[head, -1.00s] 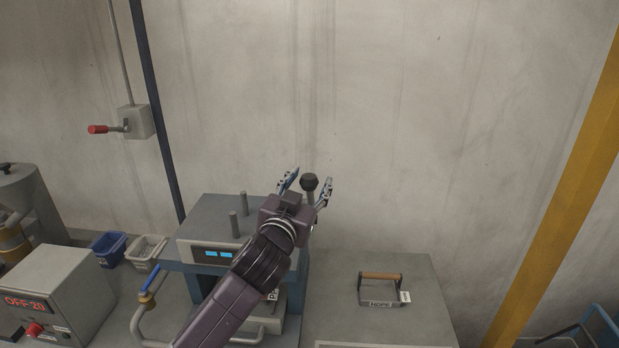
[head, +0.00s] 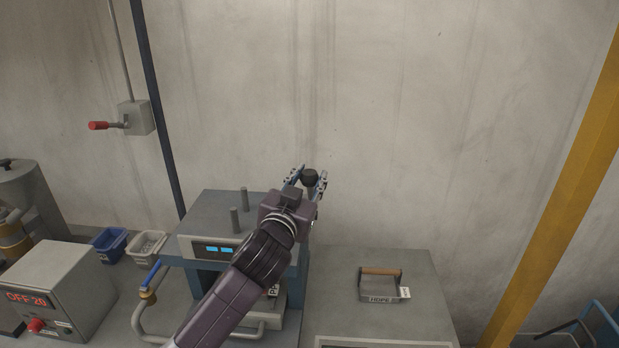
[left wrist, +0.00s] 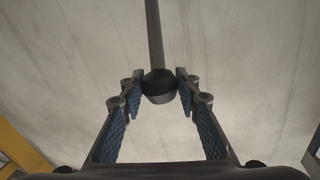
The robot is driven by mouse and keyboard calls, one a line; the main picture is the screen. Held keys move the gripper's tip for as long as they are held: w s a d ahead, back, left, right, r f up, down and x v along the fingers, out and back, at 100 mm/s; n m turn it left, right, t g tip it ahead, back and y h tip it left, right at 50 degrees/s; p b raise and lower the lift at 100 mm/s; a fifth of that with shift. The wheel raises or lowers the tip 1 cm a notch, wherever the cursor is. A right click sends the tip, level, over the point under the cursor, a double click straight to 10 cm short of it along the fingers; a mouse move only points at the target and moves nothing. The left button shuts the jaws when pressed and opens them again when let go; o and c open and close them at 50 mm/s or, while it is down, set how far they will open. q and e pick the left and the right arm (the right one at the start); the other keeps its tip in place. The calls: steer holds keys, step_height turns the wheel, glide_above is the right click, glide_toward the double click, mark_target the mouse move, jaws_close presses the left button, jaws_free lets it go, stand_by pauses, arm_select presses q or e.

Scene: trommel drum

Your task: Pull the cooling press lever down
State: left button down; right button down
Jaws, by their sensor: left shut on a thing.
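The cooling press (head: 205,215) is a grey-topped machine on blue supports with a small lit blue display. The lever's dark round knob (head: 310,177) stands up behind my left gripper, level with its fingertips. My left gripper (head: 309,178) has its two fingers closed in on either side of the knob. In the left wrist view, the knob (left wrist: 159,86) sits between the fingertips, with the grey lever rod (left wrist: 154,35) running up from it. The lower part of the lever is hidden by my gripper in the head view. My right gripper is not in view.
A blue bin (head: 108,246) and a pale bin (head: 146,247) stand left of the press. A control box (head: 60,290) is at the lower left. A yellow post (head: 560,180) rises at the right.

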arm_select(q)
steer(key=shift+s+f+b, duration=0.2)
steer(key=shift+f+b, duration=0.15)
steer(key=shift+b, duration=0.2)
steer(key=s+f+m+t+h+b, duration=0.1)
steer(key=s+f+t+b, duration=0.3)
steer(key=b, duration=1.4)
steer(key=shift+s+f+b, duration=0.35)
steer(key=shift+s+f, duration=2.05)
steer(key=shift+f, duration=0.95)
